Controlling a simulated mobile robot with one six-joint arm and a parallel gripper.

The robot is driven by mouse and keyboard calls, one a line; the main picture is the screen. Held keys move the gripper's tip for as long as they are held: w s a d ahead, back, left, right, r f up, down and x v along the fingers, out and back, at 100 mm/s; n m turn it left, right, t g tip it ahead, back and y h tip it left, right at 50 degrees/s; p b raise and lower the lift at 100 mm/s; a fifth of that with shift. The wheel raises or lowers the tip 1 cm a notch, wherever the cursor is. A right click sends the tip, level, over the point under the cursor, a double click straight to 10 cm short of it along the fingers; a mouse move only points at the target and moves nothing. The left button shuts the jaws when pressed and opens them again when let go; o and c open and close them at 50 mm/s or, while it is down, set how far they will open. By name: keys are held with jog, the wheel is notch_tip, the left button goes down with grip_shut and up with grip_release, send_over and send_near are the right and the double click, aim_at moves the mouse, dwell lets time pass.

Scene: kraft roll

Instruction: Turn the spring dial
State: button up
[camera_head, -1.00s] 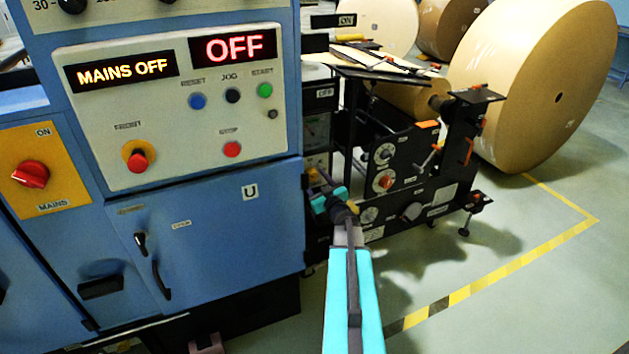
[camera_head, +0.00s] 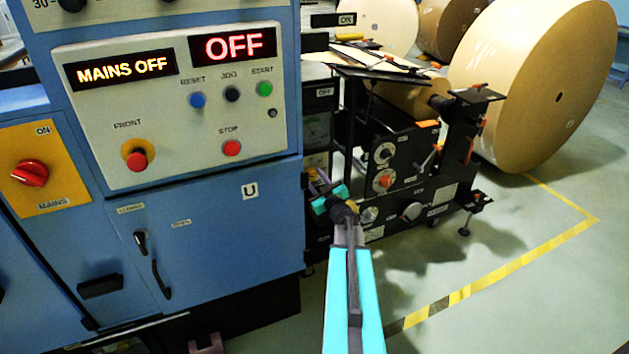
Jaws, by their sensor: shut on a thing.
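My turquoise arm reaches up from the bottom of the head view. My gripper (camera_head: 322,188) is at its far end, by the lower left edge of the black machine panel (camera_head: 405,170). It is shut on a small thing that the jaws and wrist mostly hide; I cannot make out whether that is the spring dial. To its right, the panel carries several round dials, among them an upper dial (camera_head: 385,153), a dial with an orange-red centre (camera_head: 384,181) and a lower dial (camera_head: 369,214). Their labels are too small to read.
The blue cabinet (camera_head: 225,240) stands close at the left, with a control panel (camera_head: 180,105) showing "MAINS OFF" and "OFF". A large kraft roll (camera_head: 540,85) stands at the back right. Floor inside the yellow line (camera_head: 520,250) is clear at the right.

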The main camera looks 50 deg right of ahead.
jog(key=shift+w+r+n+b, duration=0.1)
jog(key=shift+n+b, duration=0.35)
jog(key=shift+n, duration=0.8)
jog(key=shift+w+r+n+b, duration=0.1)
jog(key=shift+n+b, duration=0.35)
jog(key=shift+n, duration=0.8)
jog(key=o, duration=1.1)
jog(key=shift+r, duration=0.1)
jog(key=shift+c, duration=0.2)
jog(key=shift+f, duration=0.25)
jog(key=shift+s, duration=0.2)
